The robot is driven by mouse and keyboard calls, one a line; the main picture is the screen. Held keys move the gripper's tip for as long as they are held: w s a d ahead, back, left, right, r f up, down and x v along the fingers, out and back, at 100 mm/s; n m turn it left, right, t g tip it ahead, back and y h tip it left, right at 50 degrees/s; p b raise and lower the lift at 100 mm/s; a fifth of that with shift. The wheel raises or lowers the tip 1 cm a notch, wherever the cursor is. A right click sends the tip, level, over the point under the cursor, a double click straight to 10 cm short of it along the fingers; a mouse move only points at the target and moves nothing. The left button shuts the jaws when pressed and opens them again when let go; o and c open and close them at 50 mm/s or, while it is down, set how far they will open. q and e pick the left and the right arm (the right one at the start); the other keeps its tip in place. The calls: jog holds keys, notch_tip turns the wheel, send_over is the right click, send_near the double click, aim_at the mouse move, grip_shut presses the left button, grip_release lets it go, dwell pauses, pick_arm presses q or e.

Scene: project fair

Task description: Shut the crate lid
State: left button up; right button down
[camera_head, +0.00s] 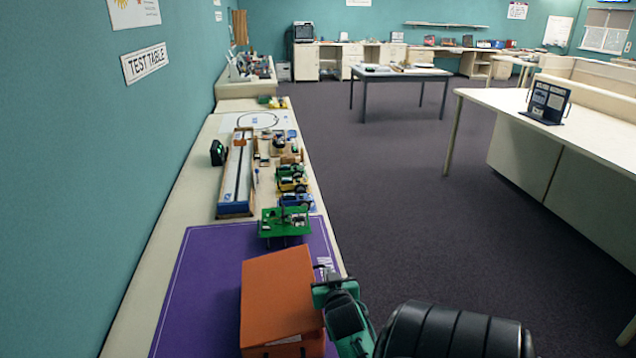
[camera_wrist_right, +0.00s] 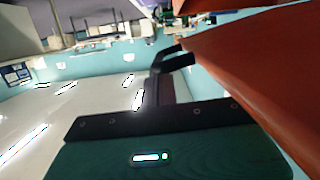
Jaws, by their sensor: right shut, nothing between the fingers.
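The orange-brown crate lid (camera_head: 278,292) shows from above in the head view, over the near end of a purple mat (camera_head: 205,285). Part of the crate (camera_head: 310,349) shows below the lid's near edge at the bottom of the picture. I cannot tell how far the lid stands open. My right gripper (camera_head: 326,278) is at the right side of the lid, shut and empty. In the right wrist view its dark fingers (camera_wrist_right: 178,57) are close beside a large orange panel (camera_wrist_right: 245,75); I cannot tell whether they touch it. My left gripper is not in view.
A green circuit board stand (camera_head: 286,223) is just beyond the crate on the test table. Several small models and a long blue-edged track (camera_head: 238,175) lie farther along. A teal wall (camera_head: 80,220) borders the left side. Open carpet (camera_head: 400,220) lies to the right.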

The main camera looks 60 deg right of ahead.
jog(key=shift+m, duration=0.5)
jog(key=shift+s+d+f+b, duration=0.1)
jog(key=shift+s+f+b, duration=0.1)
jog(key=shift+f, duration=0.75)
jog(key=shift+s+d+f+b, duration=0.1)
jog(key=shift+d+f+b, duration=0.05)
jog(key=shift+f, duration=0.75)
jog(key=shift+s+d+f+b, duration=0.1)
jog(key=shift+f+b, duration=0.1)
jog(key=shift+f, duration=0.75)
jog(key=shift+f, duration=0.1)
jog(key=shift+a, duration=0.1)
